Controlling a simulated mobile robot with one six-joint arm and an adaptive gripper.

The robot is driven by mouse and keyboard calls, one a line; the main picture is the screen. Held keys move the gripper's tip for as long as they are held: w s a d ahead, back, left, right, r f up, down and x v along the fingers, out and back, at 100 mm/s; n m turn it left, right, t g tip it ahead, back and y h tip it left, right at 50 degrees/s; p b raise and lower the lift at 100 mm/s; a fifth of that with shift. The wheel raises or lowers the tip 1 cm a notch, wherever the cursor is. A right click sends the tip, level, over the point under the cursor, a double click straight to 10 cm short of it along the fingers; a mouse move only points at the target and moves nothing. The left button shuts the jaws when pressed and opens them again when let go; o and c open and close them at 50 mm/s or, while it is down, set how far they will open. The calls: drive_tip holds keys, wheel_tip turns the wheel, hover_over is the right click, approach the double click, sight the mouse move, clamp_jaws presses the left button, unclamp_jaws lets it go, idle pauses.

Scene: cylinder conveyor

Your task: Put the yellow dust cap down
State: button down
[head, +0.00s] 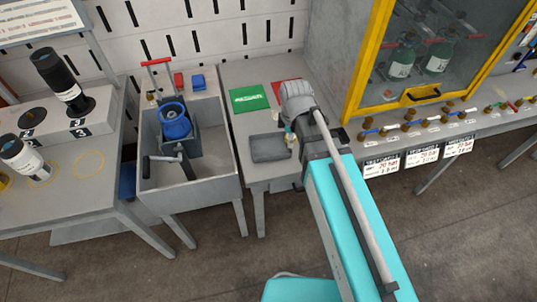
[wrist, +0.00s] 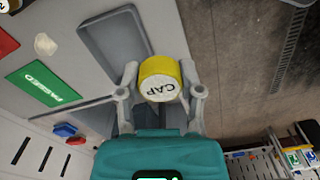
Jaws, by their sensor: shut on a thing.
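The yellow dust cap (wrist: 158,80) shows in the wrist view with a pale face marked "CAP". My gripper (wrist: 159,72) is shut on it, one finger on each side. A shallow dark grey tray (wrist: 84,26) lies beside the cap in the picture, up and to the left. In the head view the same tray (head: 269,148) lies on the grey bench, just left of my arm's end. My arm partly hides the gripper there. The cap's height above the bench is hard to tell.
A green mat marked "PASSED" (head: 248,98) lies behind the tray, with a red mat partly hidden by my arm. A bin with a blue valve (head: 175,122) stands left. A yellow-framed cabinet (head: 360,62) stands right. The bench edge is near the tray.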

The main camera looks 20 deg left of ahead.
drive_tip(key=d, duration=0.1)
drive_tip(key=s+d+f, duration=0.1)
drive_tip(key=d, duration=0.1)
drive_tip(key=shift+s+d+f+b, duration=0.15)
drive_tip(key=shift+d+f+b, duration=0.1)
drive_tip(key=shift+d+b, duration=0.15)
drive_tip(key=shift+a, duration=0.15)
drive_tip(key=b, duration=0.9)
hover_over(270, 149)
drive_tip(key=d, duration=0.1)
drive_tip(key=f, duration=0.8)
drive_tip(key=shift+s+d+f, duration=0.15)
drive_tip(key=shift+s+f, duration=0.15)
drive_tip(key=shift+s, duration=0.1)
drive_tip(key=shift+w+a+f, duration=0.15)
drive_tip(key=shift+a+f, duration=0.1)
drive_tip(key=shift+a, duration=0.05)
drive_tip(key=shift+w+a+f+b, duration=0.3)
drive_tip(key=shift+a+f+b, duration=0.1)
drive_tip(key=shift+f+b, duration=0.35)
drive_tip(key=shift+s+f+b, duration=0.1)
drive_tip(key=shift+f+b, duration=1.15)
drive_tip(key=shift+b, duration=0.05)
